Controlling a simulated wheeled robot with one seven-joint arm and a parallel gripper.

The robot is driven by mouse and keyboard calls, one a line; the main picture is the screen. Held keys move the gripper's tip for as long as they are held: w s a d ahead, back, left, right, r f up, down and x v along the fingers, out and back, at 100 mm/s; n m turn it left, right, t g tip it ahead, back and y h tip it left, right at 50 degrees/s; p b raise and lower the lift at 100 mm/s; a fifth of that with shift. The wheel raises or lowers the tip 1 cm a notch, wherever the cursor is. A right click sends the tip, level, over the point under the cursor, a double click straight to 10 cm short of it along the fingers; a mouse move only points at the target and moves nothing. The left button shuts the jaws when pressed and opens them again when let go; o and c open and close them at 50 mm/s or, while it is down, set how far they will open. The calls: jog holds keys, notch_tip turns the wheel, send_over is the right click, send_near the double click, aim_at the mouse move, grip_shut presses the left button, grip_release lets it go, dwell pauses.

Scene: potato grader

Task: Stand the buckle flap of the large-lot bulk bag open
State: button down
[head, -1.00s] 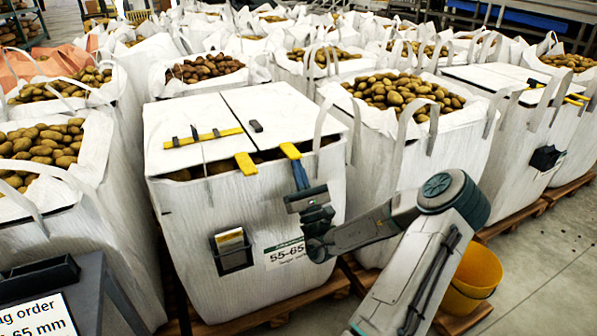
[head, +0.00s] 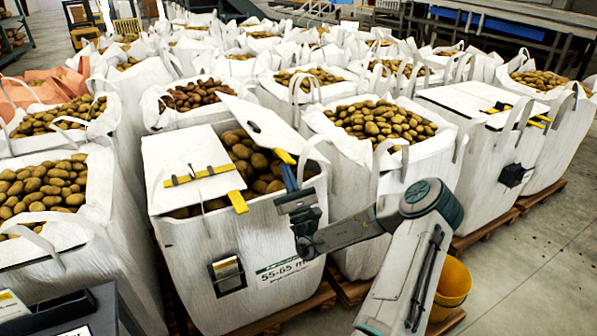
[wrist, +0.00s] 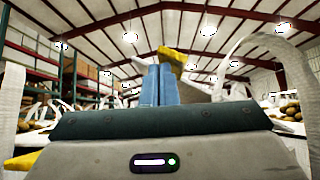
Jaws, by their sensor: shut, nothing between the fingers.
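The front bulk bag (head: 205,245), labelled 55-65 mm, has a two-part white lid. Its right flap (head: 262,122) is tilted up off the bag, with a small black piece on its face and a yellow tab (head: 285,156) at its near edge. Its left flap (head: 185,150) lies flat, with a yellow strap, dark clips and another yellow tab. My gripper (head: 286,166) is shut and empty, its blue fingertips at the right flap's yellow tab. The wrist view shows the blue fingers (wrist: 158,85) together, just below a yellow tab (wrist: 172,55). Contact is not clear.
Potatoes (head: 258,165) show in the bag's opening. Open potato-filled bags crowd behind and beside it. Another lidded bag (head: 470,130) stands at right. A yellow bucket (head: 453,285) is near my arm. The floor at far right is clear.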

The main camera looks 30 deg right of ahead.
aim_at(291, 162)
jog(key=r+p, duration=0.1)
jog(key=d+r+p, duration=0.1)
jog(key=r+p, duration=0.1)
jog(key=shift+d+r, duration=0.1)
jog(key=shift+r, duration=0.2)
jog(key=shift+s+d+r+p, duration=0.1)
jog(key=shift+d+r+p, duration=0.7)
jog(key=shift+p, duration=0.4)
jog(key=shift+f, duration=0.1)
jog(key=s+a+f+b, duration=0.1)
jog(key=s+a+f, duration=0.5)
jog(key=a+f, duration=0.1)
jog(key=shift+s+a+f, duration=0.25)
jog(key=shift+a+f, duration=0.15)
jog(key=shift+a, duration=0.25)
